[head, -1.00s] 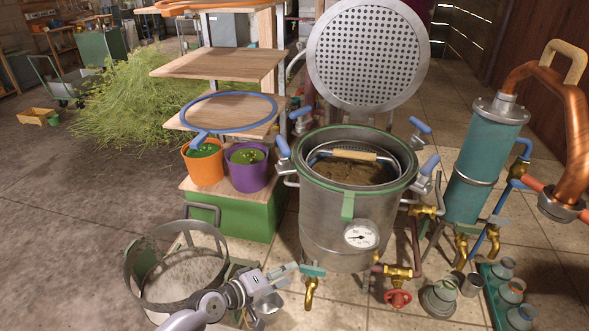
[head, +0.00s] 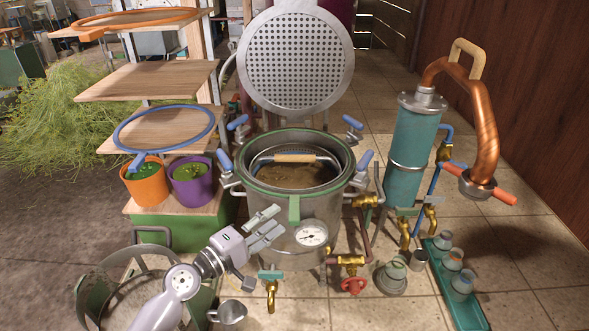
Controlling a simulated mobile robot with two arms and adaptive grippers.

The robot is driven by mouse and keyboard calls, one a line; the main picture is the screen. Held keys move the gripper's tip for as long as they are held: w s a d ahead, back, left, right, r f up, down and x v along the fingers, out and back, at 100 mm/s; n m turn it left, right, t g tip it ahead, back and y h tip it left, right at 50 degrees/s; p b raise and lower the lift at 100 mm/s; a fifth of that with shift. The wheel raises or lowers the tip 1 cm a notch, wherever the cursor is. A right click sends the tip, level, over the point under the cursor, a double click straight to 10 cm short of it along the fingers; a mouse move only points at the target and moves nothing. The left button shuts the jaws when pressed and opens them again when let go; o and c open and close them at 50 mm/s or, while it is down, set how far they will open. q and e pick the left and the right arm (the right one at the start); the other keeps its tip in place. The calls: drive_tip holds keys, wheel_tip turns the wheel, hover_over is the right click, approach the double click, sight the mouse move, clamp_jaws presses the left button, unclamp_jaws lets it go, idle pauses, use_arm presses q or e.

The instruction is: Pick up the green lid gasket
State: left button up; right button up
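The green lid gasket (head: 294,207) is a thin green ring around the top rim of the steel still pot (head: 278,240). Its flat tab hangs down at the front of the pot. My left gripper (head: 279,220) is in front of the pot, just left of the tab. Its fingers are spread with a gap between them and nothing held. Whether the fingertips touch the pot wall cannot be told. My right gripper is not in view.
The perforated lid (head: 293,58) stands raised behind the pot. Blue-handled clamps (head: 364,160) stick out around the rim. A basket with a wooden handle (head: 296,158) sits inside. Left is a shelf with a blue ring (head: 165,108); right is a teal condenser (head: 417,145).

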sight(290, 207)
use_arm(q)
drive_tip(key=p+x, duration=0.1)
drive_tip(key=x, duration=0.5)
drive_tip(key=shift+d+f+p, duration=0.1)
drive_tip(key=shift+f+p, duration=0.05)
drive_tip(key=shift+p, duration=0.2)
drive_tip(key=shift+c, duration=0.3)
drive_tip(key=shift+c, duration=0.7)
clamp_jaws()
